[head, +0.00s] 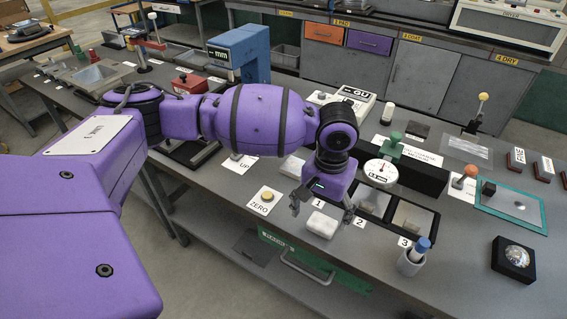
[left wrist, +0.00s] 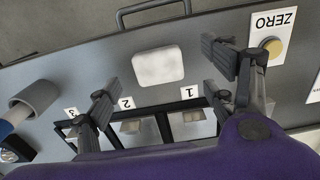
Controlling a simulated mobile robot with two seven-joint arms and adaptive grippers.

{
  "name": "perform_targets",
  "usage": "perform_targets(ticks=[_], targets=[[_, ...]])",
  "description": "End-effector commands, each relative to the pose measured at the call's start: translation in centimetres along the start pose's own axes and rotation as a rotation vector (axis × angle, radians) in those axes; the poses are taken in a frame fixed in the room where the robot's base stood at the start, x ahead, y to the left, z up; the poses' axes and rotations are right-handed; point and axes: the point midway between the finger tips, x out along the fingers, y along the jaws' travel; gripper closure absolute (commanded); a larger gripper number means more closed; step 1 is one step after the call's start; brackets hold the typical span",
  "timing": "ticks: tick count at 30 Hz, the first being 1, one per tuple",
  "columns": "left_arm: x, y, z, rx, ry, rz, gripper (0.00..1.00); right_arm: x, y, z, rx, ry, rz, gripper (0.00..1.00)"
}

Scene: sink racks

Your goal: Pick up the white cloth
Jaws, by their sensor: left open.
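The white cloth (head: 322,224) is a small folded pad with rounded corners, lying flat on the grey bench near its front edge. In the left wrist view the cloth (left wrist: 158,66) shows whole, between and slightly beyond the fingers. My left gripper (head: 321,207) is open and empty, pointing down above the bench just behind the cloth. Its two fingers are spread wider than the cloth, and I see no contact. My right gripper is in neither view.
A black-framed tray (head: 434,222) with plates stands behind the cloth, by number labels. A grey cup with a blue-topped item (head: 411,258) stands to the right. A yellow button on the ZERO card (head: 266,198) is to the left. Bare bench surrounds the cloth.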

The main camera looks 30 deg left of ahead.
Motion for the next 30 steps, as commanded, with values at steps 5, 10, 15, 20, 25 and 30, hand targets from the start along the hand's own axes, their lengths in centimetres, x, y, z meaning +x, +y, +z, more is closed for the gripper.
perform_targets(ticks=[5,10,15,20,25,30], targets=[[2.7,0.4,-0.3,0.001,-0.003,-0.001,0.23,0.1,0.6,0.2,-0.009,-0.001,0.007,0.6],[4.5,0.3,-0.3,0.001,0.001,0.0,0.23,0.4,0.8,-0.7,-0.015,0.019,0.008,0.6],[4.5,0.3,-0.3,0.002,0.003,0.001,0.23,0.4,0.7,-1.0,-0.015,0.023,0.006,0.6],[4.5,0.3,-0.3,0.002,0.003,0.001,0.42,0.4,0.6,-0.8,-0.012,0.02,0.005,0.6],[4.4,0.4,-0.3,0.002,0.003,0.001,0.64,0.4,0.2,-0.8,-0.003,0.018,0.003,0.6],[4.4,0.4,-0.4,0.002,0.004,0.001,0.68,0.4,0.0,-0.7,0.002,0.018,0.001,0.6]])
